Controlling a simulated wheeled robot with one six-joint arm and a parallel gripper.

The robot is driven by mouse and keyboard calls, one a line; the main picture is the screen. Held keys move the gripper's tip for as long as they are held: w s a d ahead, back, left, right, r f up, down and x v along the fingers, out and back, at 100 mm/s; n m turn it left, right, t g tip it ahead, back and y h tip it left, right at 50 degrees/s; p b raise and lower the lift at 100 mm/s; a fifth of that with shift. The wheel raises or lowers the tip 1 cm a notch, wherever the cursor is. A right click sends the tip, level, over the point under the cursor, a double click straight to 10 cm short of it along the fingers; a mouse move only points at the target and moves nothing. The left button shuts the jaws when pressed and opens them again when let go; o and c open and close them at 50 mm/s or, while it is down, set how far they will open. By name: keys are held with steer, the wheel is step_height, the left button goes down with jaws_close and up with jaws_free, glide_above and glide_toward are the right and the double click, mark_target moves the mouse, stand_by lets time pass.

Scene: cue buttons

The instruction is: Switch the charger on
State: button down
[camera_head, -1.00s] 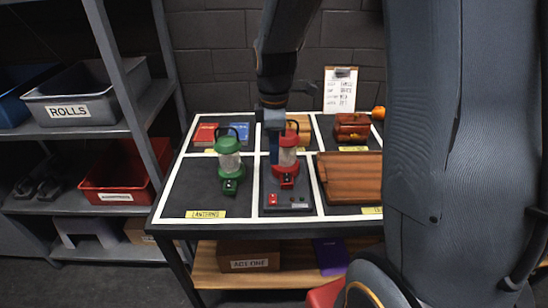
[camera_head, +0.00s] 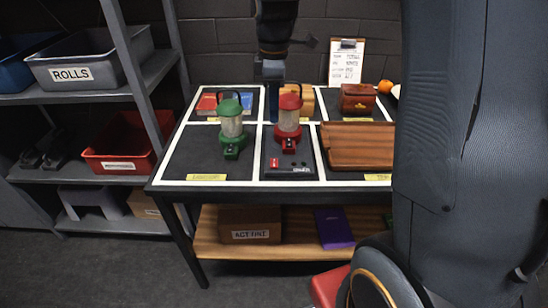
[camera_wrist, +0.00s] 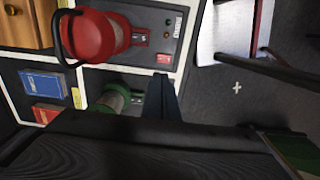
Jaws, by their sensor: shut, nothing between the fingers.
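The charger (camera_head: 300,174) is a flat dark grey unit in the front middle square of the table. A red switch (camera_head: 273,162) sits at its front left, with small lights beside it. A red lantern (camera_head: 289,115) stands upright on its back part. The wrist view also shows the charger (camera_wrist: 150,18), the red switch (camera_wrist: 166,58) and the red lantern (camera_wrist: 95,36). I cannot tell whether the lights are lit. My gripper (camera_head: 272,115) is shut and empty, pointing down, above and left of the red lantern. Its fingers (camera_wrist: 161,88) also show in the wrist view.
A green lantern (camera_head: 231,125) stands just left of the charger. A brown wooden tray (camera_head: 357,145) lies to the right. Red and blue books (camera_head: 208,104) and a brown box (camera_head: 358,98) are behind. A shelf rack (camera_head: 160,75) stands at left.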

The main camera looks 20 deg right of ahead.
steer(key=p, duration=0.2)
glide_above(274, 160)
step_height(274, 160, down, 10)
steer(key=shift+s+f, duration=0.1)
steer(key=shift+f, duration=0.35)
steer(key=shift+s+a+r+p, duration=0.25)
steer(key=shift+s+a+p, duration=0.05)
steer(key=shift+s+p, duration=0.35)
steer(key=shift+r, duration=0.1)
steer(key=shift+r+p, duration=0.3)
step_height(274, 160, up, 13)
steer(key=s, duration=0.1)
steer(key=shift+s+a, duration=0.3)
steer(key=shift+s, duration=0.1)
